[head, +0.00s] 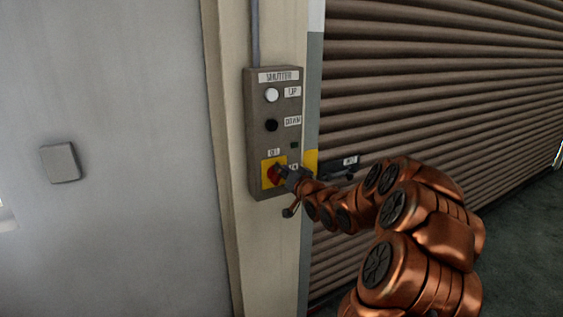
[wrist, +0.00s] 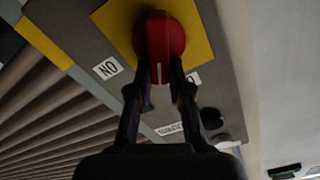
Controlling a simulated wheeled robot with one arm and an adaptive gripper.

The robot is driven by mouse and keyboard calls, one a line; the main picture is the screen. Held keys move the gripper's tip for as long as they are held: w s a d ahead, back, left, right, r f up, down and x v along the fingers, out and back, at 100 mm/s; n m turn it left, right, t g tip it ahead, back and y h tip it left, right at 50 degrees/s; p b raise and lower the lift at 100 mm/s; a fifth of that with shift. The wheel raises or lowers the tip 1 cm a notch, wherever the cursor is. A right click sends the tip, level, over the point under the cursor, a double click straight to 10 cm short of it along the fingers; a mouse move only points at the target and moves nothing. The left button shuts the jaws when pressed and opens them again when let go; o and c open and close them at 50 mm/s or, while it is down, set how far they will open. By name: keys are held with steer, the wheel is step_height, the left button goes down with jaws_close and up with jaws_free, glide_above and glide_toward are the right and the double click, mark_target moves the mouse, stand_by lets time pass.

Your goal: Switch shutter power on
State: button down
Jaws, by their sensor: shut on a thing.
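The shutter control box (head: 257,125) is a grey-brown panel on the door post, labelled "SHUTTER". Near its bottom, a red rotary knob (head: 272,176) sits on a yellow plate (head: 266,164). My gripper (head: 283,172) reaches it from the right. In the wrist view, both fingers of my gripper (wrist: 160,75) are closed on the near part of the red knob (wrist: 162,32). A label (wrist: 108,67) beside the yellow plate (wrist: 195,30) reads "NO" in this turned view. The fingers partly hide another label. I cannot tell the knob's exact angle.
Above the knob are a white "UP" button (head: 271,95) and a black "DOWN" button (head: 271,125), with a small dark indicator (head: 294,145). The ribbed shutter (head: 430,80) is on the right. A dark handle (head: 338,170) is close to my arm. A wall switch (head: 61,162) is left.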

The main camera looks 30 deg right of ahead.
steer(key=shift+d+f+m+p, duration=0.2)
steer(key=shift+f+m+p, duration=0.2)
steer(key=shift+m, duration=1.65)
steer(key=shift+d+f+m+p, duration=0.2)
steer(key=shift+f+m+p, duration=0.15)
steer(key=shift+m, duration=1.75)
steer(key=shift+d+f+m+p, duration=0.2)
steer(key=shift+f+m+p, duration=0.15)
steer(key=shift+m, duration=1.7)
steer(key=c, duration=1.1)
jaws_free()
steer(key=shift+s, duration=0.1)
steer(key=shift+s+a, duration=0.15)
steer(key=shift+s, duration=1.85)
steer(key=shift+s+a, duration=0.2)
steer(key=shift+s, duration=1.75)
steer(key=shift+s+a, duration=0.15)
steer(key=shift+s, duration=1.85)
